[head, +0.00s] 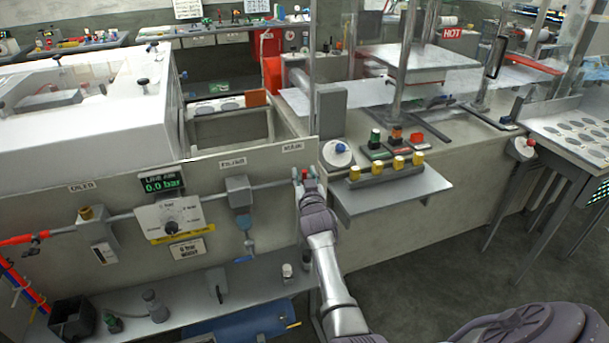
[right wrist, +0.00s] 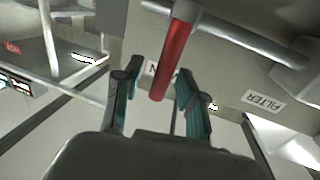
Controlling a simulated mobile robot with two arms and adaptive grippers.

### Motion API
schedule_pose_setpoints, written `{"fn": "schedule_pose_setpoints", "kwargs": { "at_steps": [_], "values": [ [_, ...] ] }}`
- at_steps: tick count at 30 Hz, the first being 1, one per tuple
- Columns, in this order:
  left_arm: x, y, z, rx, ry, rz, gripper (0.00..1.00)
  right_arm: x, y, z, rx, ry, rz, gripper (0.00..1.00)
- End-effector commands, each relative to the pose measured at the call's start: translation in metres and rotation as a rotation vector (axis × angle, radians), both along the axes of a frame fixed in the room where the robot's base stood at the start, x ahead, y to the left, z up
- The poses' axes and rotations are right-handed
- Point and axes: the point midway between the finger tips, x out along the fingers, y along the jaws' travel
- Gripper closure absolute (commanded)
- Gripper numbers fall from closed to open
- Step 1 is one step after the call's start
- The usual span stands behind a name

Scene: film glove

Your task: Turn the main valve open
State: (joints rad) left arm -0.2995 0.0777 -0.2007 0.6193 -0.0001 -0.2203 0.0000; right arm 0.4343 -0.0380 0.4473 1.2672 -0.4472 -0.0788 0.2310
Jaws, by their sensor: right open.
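The main valve's red lever (right wrist: 177,55) hangs from a grey pipe in the right wrist view. Its free end sits between the two teal fingers of my right gripper (right wrist: 157,88), with gaps on both sides. In the head view my right gripper (head: 307,177) is at the pipe's right end, below a small label, and largely hides the valve. The gripper is open. A gauge display (head: 162,184) reads 0.0 bar. My left gripper is not in view.
Left along the pipe are a filter unit (head: 238,192) and a regulator dial (head: 170,217). A grey shelf with yellow-topped parts (head: 432,192) juts out right of my arm. A lower ledge (head: 190,306) holds small items.

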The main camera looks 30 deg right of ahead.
Motion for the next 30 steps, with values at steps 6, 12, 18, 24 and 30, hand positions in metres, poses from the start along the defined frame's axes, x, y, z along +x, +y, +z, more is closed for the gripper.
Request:
{"fn": "schedule_pose_setpoints", "kwargs": {
  "at_steps": [6,12,18,24,30],
  "values": [
    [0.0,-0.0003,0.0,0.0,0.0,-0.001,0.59,0.0005,-0.0003,0.0,0.0,0.0,0.0,0.59],
    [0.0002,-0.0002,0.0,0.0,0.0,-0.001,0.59,0.0003,-0.0001,0.0,0.0,0.0,0.0,0.87],
    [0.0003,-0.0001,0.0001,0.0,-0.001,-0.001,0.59,0.0002,0.0,-0.0001,0.0,0.0,0.0,1.0],
    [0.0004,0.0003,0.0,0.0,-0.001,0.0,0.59,0.0002,0.0,-0.0002,0.0,0.001,0.0,1.0],
    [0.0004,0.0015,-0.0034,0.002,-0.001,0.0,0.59,0.0005,0.0014,-0.0014,-0.018,0.005,0.0,1.0]
  ]
}}
